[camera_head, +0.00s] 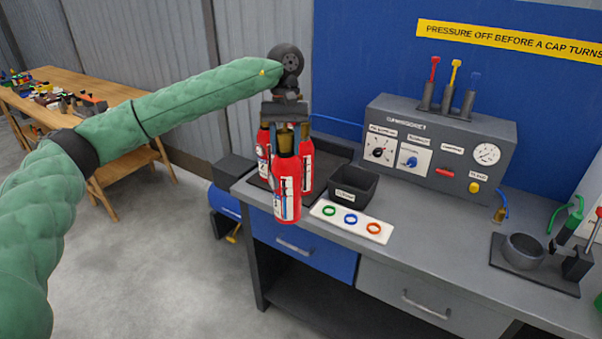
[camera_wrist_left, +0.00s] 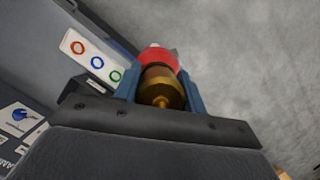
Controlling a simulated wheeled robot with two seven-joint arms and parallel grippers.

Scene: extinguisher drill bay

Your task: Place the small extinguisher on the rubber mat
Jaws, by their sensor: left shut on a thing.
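My left gripper (camera_head: 287,126) points down and is shut on the brass neck of a small red extinguisher (camera_head: 287,198). The extinguisher hangs upright, and in the head view it overlaps the bench's front left corner. In the left wrist view the brass valve (camera_wrist_left: 160,90) sits between the blue fingers, with the red body (camera_wrist_left: 158,58) beyond and grey floor behind. Other red extinguishers (camera_head: 307,168) show partly behind the held one. A dark mat-like surface (camera_head: 328,149) lies at the bench's left end, largely hidden; I cannot tell whether it is the rubber mat. My right gripper is out of view.
A black labelled bin (camera_head: 353,190) and a white card (camera_head: 352,222) with coloured rings stand just right of the held extinguisher. A grey control panel (camera_head: 440,135) fills the bench's back. A wooden table (camera_head: 120,165) stands far left. Open floor lies left of the bench.

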